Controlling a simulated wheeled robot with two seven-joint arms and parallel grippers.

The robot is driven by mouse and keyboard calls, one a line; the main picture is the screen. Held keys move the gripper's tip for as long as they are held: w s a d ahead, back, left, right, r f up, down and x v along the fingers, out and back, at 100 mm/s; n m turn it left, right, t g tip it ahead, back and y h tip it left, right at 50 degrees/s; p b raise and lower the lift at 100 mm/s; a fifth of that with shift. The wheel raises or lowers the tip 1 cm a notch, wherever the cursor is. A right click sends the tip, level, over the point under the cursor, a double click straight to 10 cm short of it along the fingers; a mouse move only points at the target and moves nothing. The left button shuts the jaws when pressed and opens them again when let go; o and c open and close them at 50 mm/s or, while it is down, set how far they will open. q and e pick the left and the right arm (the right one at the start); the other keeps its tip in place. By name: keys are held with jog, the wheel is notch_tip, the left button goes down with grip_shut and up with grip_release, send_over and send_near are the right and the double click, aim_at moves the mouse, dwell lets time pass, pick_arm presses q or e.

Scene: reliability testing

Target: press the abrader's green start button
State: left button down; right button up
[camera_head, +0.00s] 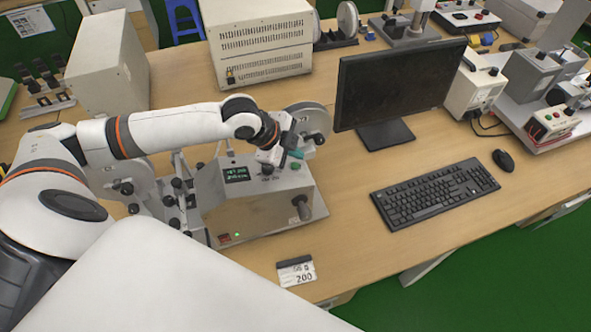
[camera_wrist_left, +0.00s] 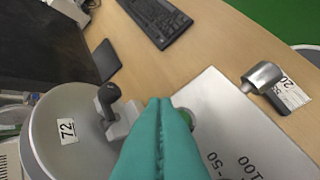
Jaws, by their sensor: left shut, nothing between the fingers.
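The abrader (camera_head: 255,205) is a grey metal box with a small lit display on its sloped top, standing on the wooden table. Its green start button (camera_head: 295,166) is on the right of the top panel. My left gripper (camera_head: 297,155) is above that panel, close to the button, with its teal fingers together and empty. In the left wrist view the closed fingers (camera_wrist_left: 161,105) point across the panel, and the green button (camera_wrist_left: 186,117) shows partly behind them, at their right edge. Whether the fingertips touch it I cannot tell. My right gripper is not in view.
A round abrader wheel (camera_head: 308,118) stands behind the gripper. A black monitor (camera_head: 395,85), keyboard (camera_head: 435,192) and mouse (camera_head: 503,160) are to the right. A metal cylinder (camera_head: 301,207) sticks out of the abrader's front. A "200" card (camera_head: 297,271) lies on the table in front.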

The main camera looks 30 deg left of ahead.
pick_arm(q)
jog(key=shift+s+f, duration=0.1)
jog(key=shift+f, duration=0.35)
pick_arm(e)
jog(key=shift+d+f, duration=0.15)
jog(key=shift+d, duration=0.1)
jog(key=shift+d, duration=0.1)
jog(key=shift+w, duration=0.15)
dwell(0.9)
pick_arm(q)
jog(key=shift+f, duration=0.1)
jog(key=shift+a+f, duration=0.1)
jog(key=shift+f, duration=0.15)
